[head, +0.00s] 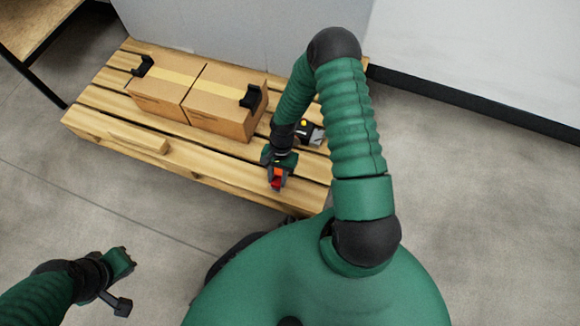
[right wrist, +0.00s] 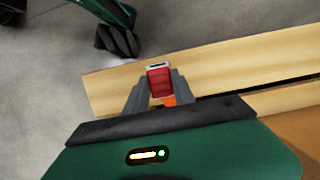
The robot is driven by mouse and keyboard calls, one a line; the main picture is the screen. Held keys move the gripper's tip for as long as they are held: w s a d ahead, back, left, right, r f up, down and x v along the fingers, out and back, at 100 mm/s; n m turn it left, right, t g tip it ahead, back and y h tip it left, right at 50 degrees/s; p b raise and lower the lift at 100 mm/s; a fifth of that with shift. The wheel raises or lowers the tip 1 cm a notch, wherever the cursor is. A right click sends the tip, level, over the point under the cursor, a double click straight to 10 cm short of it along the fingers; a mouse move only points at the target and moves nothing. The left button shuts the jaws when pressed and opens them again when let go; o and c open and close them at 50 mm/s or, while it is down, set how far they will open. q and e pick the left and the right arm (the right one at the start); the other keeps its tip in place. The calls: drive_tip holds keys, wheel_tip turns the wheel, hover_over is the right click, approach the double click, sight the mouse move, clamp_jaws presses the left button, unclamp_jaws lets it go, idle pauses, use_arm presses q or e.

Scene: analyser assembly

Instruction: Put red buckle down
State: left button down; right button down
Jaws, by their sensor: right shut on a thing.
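The red buckle (right wrist: 159,80) is between the two grey fingers of my right gripper (right wrist: 157,95) in the right wrist view, with an orange part just below it. In the head view the red buckle (head: 275,184) shows at the tip of my right gripper (head: 277,180), over the front right part of the wooden pallet (head: 225,178). My right gripper is shut on the buckle. I cannot tell whether the buckle touches the slats.
Two taped cardboard boxes (head: 160,105) (head: 215,120) with black brackets stand on the pallet left of my right gripper. A small black and white device (head: 310,132) lies behind the gripper, partly hidden by my arm. A wooden block (head: 138,137) is at the pallet's front. Front right slats are clear.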

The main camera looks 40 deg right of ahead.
drive_tip(key=d, duration=0.1)
drive_tip(key=s+d+b, duration=0.1)
drive_tip(key=d, duration=0.2)
drive_tip(key=shift+s+f, duration=0.35)
drive_tip(key=shift+s, duration=0.05)
wheel_tip(320, 180, down, 4)
drive_tip(key=b, duration=0.4)
drive_tip(key=shift+r, duration=0.4)
drive_tip(key=c, duration=1.1)
unclamp_jaws()
drive_tip(key=shift+f, duration=0.15)
drive_tip(key=shift+o, duration=0.2)
